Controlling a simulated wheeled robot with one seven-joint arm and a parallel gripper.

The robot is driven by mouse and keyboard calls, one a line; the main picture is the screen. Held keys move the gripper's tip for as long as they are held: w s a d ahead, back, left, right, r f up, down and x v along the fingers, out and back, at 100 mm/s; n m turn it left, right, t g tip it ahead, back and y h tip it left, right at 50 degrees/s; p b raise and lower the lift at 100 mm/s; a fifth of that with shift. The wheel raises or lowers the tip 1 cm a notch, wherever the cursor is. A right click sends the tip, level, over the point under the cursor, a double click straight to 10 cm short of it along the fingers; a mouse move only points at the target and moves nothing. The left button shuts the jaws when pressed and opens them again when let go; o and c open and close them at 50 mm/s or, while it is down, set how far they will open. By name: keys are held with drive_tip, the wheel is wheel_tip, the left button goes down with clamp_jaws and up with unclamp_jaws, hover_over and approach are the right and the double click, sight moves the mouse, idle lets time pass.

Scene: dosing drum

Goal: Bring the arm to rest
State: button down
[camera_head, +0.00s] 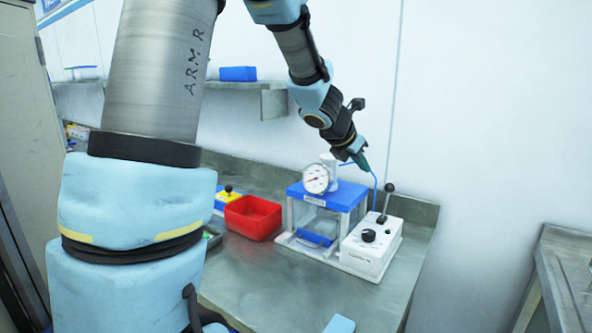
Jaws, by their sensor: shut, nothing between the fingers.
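My arm reaches up from the left and bends over the bench. My gripper (362,163) points down and to the right, above the dosing apparatus, with its fingers shut and nothing held. The apparatus has a blue-topped clear chamber (322,203) with a round dial gauge (316,179) on top. To its right stands a white control box (370,247) with a black knob and an upright black lever (386,199). The gripper is close to the gauge and the lever in the picture; whether it touches anything I cannot tell.
A red open bin (252,217) and a yellow-and-blue box with a black knob (228,195) stand left of the chamber on the metal bench (262,282). A wall shelf (262,87) holds a blue bin (238,73). Another metal table (570,275) stands at right.

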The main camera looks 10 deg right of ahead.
drive_tip(key=s+a+f+m+g+y, duration=0.1)
drive_tip(key=s+a+f+m+y, duration=0.1)
drive_tip(key=s+a+m, duration=0.3)
drive_tip(key=s+a+f+m+g+y, duration=0.2)
drive_tip(key=s+a+f+m, duration=0.3)
drive_tip(key=a+m, duration=0.7)
drive_tip(key=s+a+f+m+g+y, duration=0.1)
drive_tip(key=s+a+f+m+y, duration=0.2)
drive_tip(key=a, duration=1)
drive_tip(key=s+f+m, duration=0.1)
drive_tip(key=s+m, duration=0.2)
drive_tip(key=m, duration=0.2)
drive_tip(key=shift+s+a, duration=0.2)
drive_tip(key=shift+s, duration=0.05)
